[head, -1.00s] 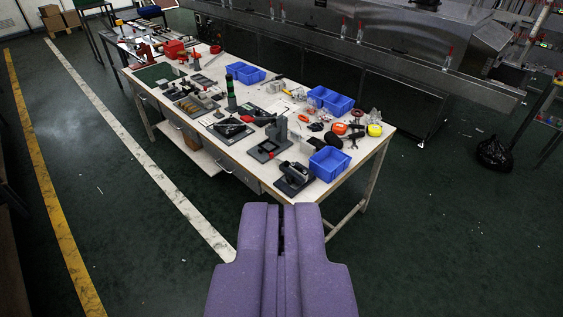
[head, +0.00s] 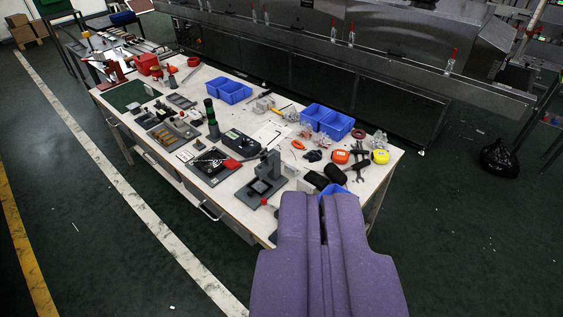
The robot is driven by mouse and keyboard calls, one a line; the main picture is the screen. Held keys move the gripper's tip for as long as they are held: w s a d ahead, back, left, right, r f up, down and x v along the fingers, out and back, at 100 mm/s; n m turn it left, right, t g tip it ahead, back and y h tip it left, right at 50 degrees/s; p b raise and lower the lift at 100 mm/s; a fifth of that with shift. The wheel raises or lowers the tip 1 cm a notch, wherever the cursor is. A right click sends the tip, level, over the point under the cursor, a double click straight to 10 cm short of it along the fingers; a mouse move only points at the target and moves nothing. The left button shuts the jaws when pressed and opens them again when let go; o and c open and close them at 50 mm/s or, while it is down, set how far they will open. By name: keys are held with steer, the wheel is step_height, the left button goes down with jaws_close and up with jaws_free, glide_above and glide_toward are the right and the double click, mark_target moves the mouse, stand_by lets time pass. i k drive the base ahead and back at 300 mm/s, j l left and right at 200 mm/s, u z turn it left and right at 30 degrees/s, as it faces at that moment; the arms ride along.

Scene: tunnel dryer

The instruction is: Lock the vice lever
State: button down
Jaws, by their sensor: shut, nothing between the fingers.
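My gripper (head: 323,197) is purple and shut, with nothing between its fingers. In the picture its tips overlap the near right end of a white workbench (head: 215,76). A grey fixture (head: 269,172) with an upright post stands on the bench to the left of the tips, with a small red part at its front edge. A red tool (head: 114,70) stands at the far left end. I cannot tell which of these is the vice or how its lever sits.
Blue bins (head: 328,121) stand along the bench, one partly behind my fingers. An orange tape measure (head: 340,157) and a yellow one (head: 380,157) lie at the right. A long metal dryer (head: 300,60) runs behind.

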mark_target(263, 201)
steer(key=i+j+z, duration=0.3)
steer(key=i+j, duration=0.5)
steer(key=i, duration=0.25)
steer(key=i+j+z, duration=0.35)
steer(key=i+j, duration=0.6)
steer(key=j, duration=0.1)
